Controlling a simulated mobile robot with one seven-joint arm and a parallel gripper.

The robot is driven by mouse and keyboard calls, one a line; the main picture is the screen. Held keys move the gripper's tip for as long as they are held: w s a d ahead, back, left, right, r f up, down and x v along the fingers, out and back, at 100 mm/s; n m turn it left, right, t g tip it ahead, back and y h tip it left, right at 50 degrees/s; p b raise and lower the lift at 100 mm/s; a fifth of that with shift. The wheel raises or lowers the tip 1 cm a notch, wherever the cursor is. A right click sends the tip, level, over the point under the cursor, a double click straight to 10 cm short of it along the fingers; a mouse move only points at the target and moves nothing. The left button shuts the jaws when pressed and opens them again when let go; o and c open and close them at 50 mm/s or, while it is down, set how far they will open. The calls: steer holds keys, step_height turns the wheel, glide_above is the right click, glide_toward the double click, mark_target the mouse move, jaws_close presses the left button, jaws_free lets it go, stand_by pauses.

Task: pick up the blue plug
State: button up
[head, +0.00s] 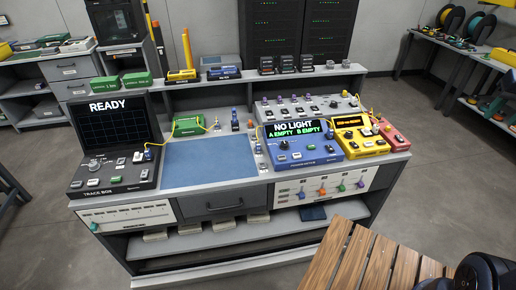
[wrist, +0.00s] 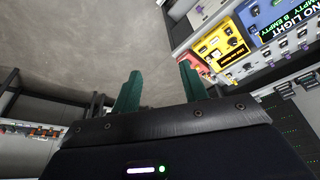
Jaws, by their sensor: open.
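Several small blue pieces show in the head view, and they are too small to tell which is the blue plug. Another blue piece (head: 148,153) sits at the right side of the black trace box (head: 112,178), by a yellow cable. My gripper (wrist: 159,84) shows in the wrist view with its two green fingers apart and nothing between them. It is away from the bench-top pieces, and no blue plug can be made out near it.
A blue NO LIGHT box (head: 305,151), a yellow box (head: 361,146) and a red box (head: 395,138) fill the bench's right side. A raised shelf (head: 205,81) runs along the back. A slatted wooden table (head: 352,262) stands in front at the right.

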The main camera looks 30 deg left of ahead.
steer(key=w+a+f+n+g, duration=0.15)
steer(key=w+a, duration=0.35)
steer(key=a, duration=0.7)
steer(key=w+a+f+n, duration=0.1)
steer(key=w+a+f, duration=0.25)
steer(key=a, duration=0.85)
steer(key=w+a+f+n+g, duration=0.15)
steer(key=w+a, duration=0.45)
steer(key=a, duration=0.6)
steer(key=n, duration=0.3)
glide_above(258, 144)
step_height(258, 144, down, 25)
steer(key=shift+g+h, duration=0.4)
steer(key=f, duration=0.4)
steer(key=shift+w+d+f, duration=0.3)
steer(key=shift+s+a+f, duration=0.1)
steer(key=shift+a+f, duration=0.1)
steer(key=shift+f, duration=1.15)
steer(key=shift+s+a+f, duration=0.1)
steer(key=shift+a+f, duration=0.1)
steer(key=shift+f, duration=1.1)
jaws_close()
